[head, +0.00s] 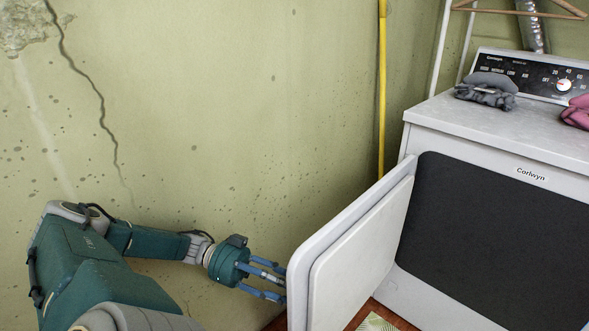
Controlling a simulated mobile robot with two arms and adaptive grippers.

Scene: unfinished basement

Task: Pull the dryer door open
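The white dryer (480,135) stands at the right, with a dark front area (490,235). Its white door (352,255) is swung out to the left from the dryer's left side, at a wide angle to the front. My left gripper (284,284) is beside the door's free edge, on its outer, wall-facing side. Its blue fingers look spread apart with a gap between them. The tips end at the door edge; I cannot tell whether they touch it. No door handle shows. My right gripper is not in view.
A grey cloth (487,89) and a pink cloth (577,111) lie on the dryer top. A yellow pole (382,90) stands against the cracked green wall (230,110) behind the door. A patterned mat (376,323) lies on the reddish floor below the door.

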